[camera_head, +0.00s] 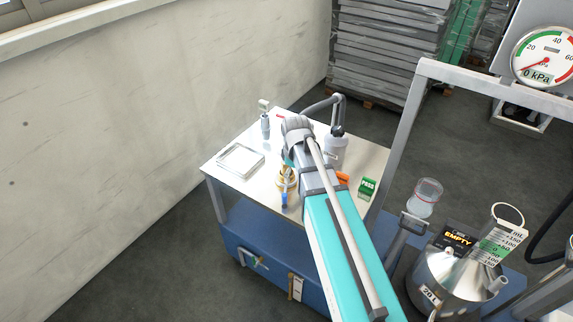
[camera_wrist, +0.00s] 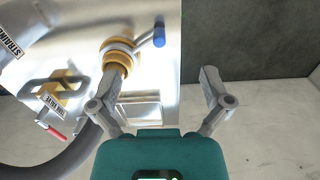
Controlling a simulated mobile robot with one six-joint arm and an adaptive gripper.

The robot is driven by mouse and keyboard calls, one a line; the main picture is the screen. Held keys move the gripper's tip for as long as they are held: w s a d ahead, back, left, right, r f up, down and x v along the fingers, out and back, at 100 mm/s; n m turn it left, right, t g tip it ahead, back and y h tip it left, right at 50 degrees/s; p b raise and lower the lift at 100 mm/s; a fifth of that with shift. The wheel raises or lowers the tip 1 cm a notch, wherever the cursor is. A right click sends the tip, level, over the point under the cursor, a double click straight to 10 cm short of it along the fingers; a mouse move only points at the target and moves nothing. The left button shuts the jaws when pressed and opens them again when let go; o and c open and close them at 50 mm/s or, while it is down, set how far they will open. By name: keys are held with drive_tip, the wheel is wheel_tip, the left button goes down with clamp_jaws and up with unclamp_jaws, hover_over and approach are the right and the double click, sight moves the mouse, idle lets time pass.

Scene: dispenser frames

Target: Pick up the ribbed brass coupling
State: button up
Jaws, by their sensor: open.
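A brass fitting with stepped rings (camera_wrist: 118,52), which looks like the coupling, stands on the white tabletop in the wrist view, a blue-tipped lever (camera_wrist: 158,36) beside it. It also shows in the head view (camera_head: 287,179), partly hidden by my arm. Its ribbing is too small to tell. My gripper (camera_wrist: 160,88) is open, with nothing held between its fingers. The fitting appears just beyond the left finger's tip, left of the gap; I cannot tell whether they touch.
On the white table (camera_head: 222,161) stand a square tray (camera_head: 240,160), a grey bottle (camera_head: 336,152) and a green block (camera_head: 367,188). A brass valve with a red handle (camera_wrist: 54,133) and a thick grey hose (camera_wrist: 50,168) lie left in the wrist view. The wall is beyond the table's left side.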

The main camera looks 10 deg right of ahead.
drive_tip(key=w+r+n+p, duration=0.3)
drive_tip(key=w+n, duration=0.2)
drive_tip(key=w, duration=0.2)
drive_tip(key=w+r+n+p, duration=0.3)
drive_tip(key=w+n, duration=0.2)
drive_tip(key=w, duration=0.2)
drive_tip(key=shift+w+d+r+n, duration=0.2)
drive_tip(key=shift+d+r+n, duration=0.1)
drive_tip(key=shift+r, duration=0.1)
drive_tip(key=shift+f, duration=0.15)
drive_tip(key=b, duration=0.8)
approach(286, 169)
drive_tip(key=shift+w+d+f, duration=0.2)
drive_tip(key=shift+w+f, duration=0.1)
drive_tip(key=shift+w, duration=0.15)
drive_tip(key=shift+w+d+f, duration=0.15)
drive_tip(key=shift+w+f, duration=0.1)
drive_tip(key=shift+w, duration=0.2)
drive_tip(key=shift+f+b, duration=0.3)
drive_tip(key=shift+w+a+f+b, duration=0.1)
drive_tip(key=shift+f+b, duration=1.2)
drive_tip(key=shift+a+f+b, duration=0.1)
drive_tip(key=shift+f+b, duration=1.2)
